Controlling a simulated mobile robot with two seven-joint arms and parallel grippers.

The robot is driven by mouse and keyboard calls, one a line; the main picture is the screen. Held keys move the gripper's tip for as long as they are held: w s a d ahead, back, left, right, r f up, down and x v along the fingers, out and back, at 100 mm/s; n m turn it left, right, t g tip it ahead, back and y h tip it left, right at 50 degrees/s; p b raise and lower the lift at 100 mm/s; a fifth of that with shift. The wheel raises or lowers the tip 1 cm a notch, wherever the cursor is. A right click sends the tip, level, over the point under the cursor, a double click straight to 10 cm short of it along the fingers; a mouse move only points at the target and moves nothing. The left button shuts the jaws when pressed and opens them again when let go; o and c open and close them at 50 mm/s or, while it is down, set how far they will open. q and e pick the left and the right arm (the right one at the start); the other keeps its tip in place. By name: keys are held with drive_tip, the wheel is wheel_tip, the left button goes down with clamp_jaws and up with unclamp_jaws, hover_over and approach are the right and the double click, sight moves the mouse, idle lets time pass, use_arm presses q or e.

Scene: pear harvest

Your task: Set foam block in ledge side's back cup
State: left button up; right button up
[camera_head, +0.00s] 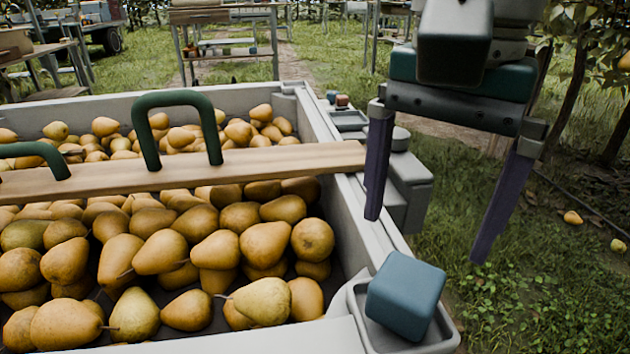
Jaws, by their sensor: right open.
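A blue block (405,296) with rounded edges, likely the foam block, sits tilted in a shallow grey cup (448,338) at the bin's near right corner. Another grey cup (350,119) shows farther back beside the right wall. My right gripper (426,238) is open and empty, its two dark purple fingers pointing down. It hangs above and behind the blue block, to the right of the bin wall, apart from both. My left gripper is out of view.
A grey bin (330,135) full of pears fills the left. A wooden board (250,167) with green handles lies across it, reaching the right wall. Small blue and reddish blocks (342,100) sit near the back cup. Grass lies to the right.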

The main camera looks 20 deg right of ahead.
drive_tip(key=shift+r+p, duration=0.35)
drive_tip(key=shift+r, duration=1.5)
